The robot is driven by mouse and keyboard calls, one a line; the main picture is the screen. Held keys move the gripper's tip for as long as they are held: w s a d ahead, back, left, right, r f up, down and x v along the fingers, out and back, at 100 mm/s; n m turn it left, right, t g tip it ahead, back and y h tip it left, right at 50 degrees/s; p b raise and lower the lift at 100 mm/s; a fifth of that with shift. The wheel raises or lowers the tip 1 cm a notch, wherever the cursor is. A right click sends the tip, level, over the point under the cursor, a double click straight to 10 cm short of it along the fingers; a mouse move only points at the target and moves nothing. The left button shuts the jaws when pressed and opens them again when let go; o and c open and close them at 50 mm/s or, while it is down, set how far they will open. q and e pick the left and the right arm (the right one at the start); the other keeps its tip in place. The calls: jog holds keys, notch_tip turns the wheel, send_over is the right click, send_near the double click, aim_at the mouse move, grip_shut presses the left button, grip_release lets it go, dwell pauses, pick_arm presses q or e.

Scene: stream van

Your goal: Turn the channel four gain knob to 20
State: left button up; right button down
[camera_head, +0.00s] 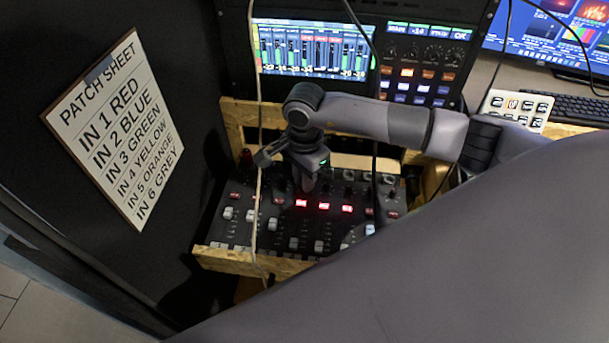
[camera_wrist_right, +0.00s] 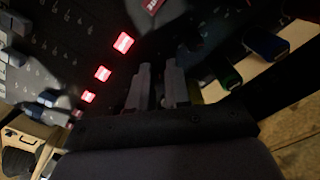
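The black mixer (camera_head: 240,238) sits in a wooden frame, with knob rows, faders and three lit red buttons. My right gripper (camera_head: 308,186) points down at its upper knob area, just above the lit buttons. In the right wrist view the two grey fingers of the right gripper (camera_wrist_right: 158,88) stand close together with a narrow dark gap. The channel four gain knob cannot be made out; the fingers and shadow cover that area. I cannot tell whether the fingers touch a knob. My left gripper is not in view.
The patch sheet (camera_head: 115,125) hangs on a dark panel at left. A level-meter screen (camera_head: 312,50) stands behind the mixer. Green (camera_wrist_right: 226,76) and blue (camera_wrist_right: 266,43) plugs sit close to the fingers. A pale cable (camera_head: 258,150) hangs in front of the mixer.

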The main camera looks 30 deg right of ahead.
dwell(0.3)
jog(key=m+b, duration=0.1)
jog(key=m, duration=0.2)
jog(key=shift+m+b, duration=0.35)
jog(key=shift+m, duration=0.05)
jog(key=m+b, duration=0.1)
jog(key=m, duration=0.3)
jog(key=shift+m, duration=0.3)
jog(key=m+b, duration=0.1)
jog(key=m, duration=0.3)
jog(key=shift+r+m, duration=0.1)
jog(key=shift+m, duration=0.2)
jog(key=m, duration=0.4)
jog(key=shift+m, duration=0.3)
jog(key=shift+w, duration=0.1)
jog(key=c, duration=1.1)
grip_release()
